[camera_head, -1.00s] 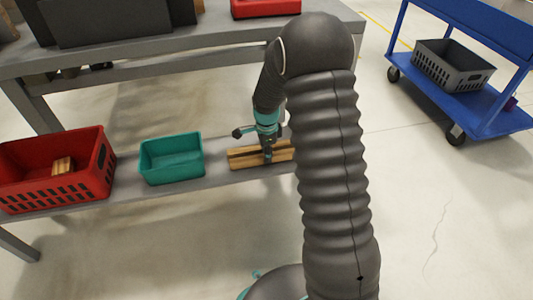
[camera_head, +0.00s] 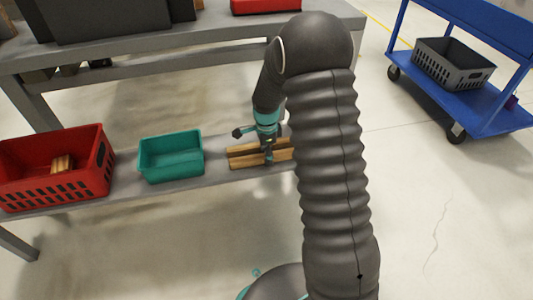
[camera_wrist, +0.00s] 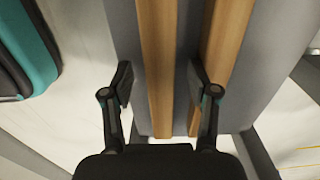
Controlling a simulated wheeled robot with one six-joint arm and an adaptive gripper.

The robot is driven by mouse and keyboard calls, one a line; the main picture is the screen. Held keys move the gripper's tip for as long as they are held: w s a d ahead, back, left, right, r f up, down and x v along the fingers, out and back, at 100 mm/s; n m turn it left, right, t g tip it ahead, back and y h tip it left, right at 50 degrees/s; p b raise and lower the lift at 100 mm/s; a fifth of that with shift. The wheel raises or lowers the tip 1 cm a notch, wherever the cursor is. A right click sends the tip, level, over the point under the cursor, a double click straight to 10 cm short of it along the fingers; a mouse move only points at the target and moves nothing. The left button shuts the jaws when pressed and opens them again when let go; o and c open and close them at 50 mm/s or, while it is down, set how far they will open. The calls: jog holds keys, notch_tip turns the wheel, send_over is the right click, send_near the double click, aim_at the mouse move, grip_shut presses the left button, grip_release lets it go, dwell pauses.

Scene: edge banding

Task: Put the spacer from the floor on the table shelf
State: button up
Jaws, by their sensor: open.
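Two wooden strips lie side by side on the grey lower shelf (camera_head: 215,172) of the table, one at the back (camera_head: 240,149) and one at the front (camera_head: 241,162). I cannot tell by looks alone which is the spacer. My gripper (camera_head: 268,156) points down over them. In the wrist view, my gripper (camera_wrist: 161,78) is open, and the left strip (camera_wrist: 158,60) lies between its fingers without being clasped. The right strip (camera_wrist: 226,35) runs beside it, partly behind the right finger. A narrow gap parts the strips.
A teal bin (camera_head: 171,157) stands left of the strips on the shelf. A red crate (camera_head: 50,180) with wooden pieces is farther left. The grey tabletop (camera_head: 215,42) is above and behind. A blue cart (camera_head: 490,110) with a grey crate (camera_head: 453,65) stands at right.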

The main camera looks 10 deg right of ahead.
notch_tip(320, 180, up, 8)
jog(key=shift+f, duration=0.25)
jog(key=shift+n, duration=1)
jog(key=s+r+n+t+p, duration=0.5)
jog(key=s+r+n, duration=1.1)
jog(key=s+r, duration=1.2)
jog(key=s+p, duration=0.2)
jog(key=shift+s+p, duration=0.2)
jog(key=shift+p, duration=0.15)
